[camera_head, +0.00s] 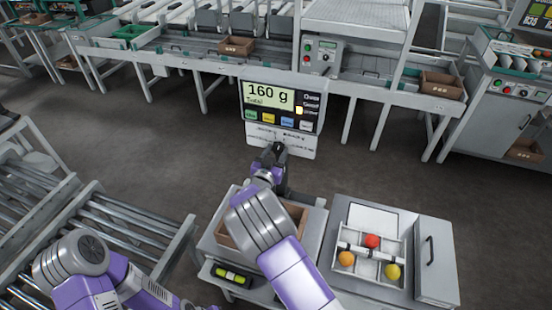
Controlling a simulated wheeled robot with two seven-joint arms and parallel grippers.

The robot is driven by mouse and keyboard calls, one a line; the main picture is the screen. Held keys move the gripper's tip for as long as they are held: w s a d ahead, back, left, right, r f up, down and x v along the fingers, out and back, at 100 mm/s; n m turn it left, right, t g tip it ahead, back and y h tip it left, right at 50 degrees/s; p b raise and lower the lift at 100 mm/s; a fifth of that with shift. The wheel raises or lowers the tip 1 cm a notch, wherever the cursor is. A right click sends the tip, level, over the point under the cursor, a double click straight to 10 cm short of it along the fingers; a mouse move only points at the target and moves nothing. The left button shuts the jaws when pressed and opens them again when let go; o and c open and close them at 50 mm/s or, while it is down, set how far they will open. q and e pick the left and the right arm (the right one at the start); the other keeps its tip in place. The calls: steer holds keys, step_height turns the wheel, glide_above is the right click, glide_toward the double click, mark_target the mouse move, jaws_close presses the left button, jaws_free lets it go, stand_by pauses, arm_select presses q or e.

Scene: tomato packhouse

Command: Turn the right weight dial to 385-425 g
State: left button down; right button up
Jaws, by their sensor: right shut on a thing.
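The scale display (269,96) reads "160 g" with "Total" beneath, and a yellow light shows at its right side by the lower labels. A pale panel (300,152) with small print hangs under the display. My right gripper (279,149) reaches up to the middle of this panel and is shut there on the right weight dial, which the fingers hide almost wholly. The dial's pointer and scale marks are too small or covered to read. My left arm is at the lower left; its gripper is not in view.
Below my right arm is a scale table with a brown box (313,222), partly hidden by the arm. To its right a white divided tray (357,247) holds a red, an orange and a yellow fruit. Roller conveyors (120,222) are at left. Open floor lies behind.

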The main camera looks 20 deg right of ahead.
steer(key=shift+m+b, duration=0.5)
steer(key=shift+m, duration=0.2)
steer(key=o, duration=1)
steer(key=shift+o, duration=0.2)
steer(key=p+v, duration=0.1)
steer(key=v, duration=0.6)
steer(key=shift+s+a, duration=0.2)
steer(key=shift+s, duration=0.05)
steer(key=shift+r, duration=0.1)
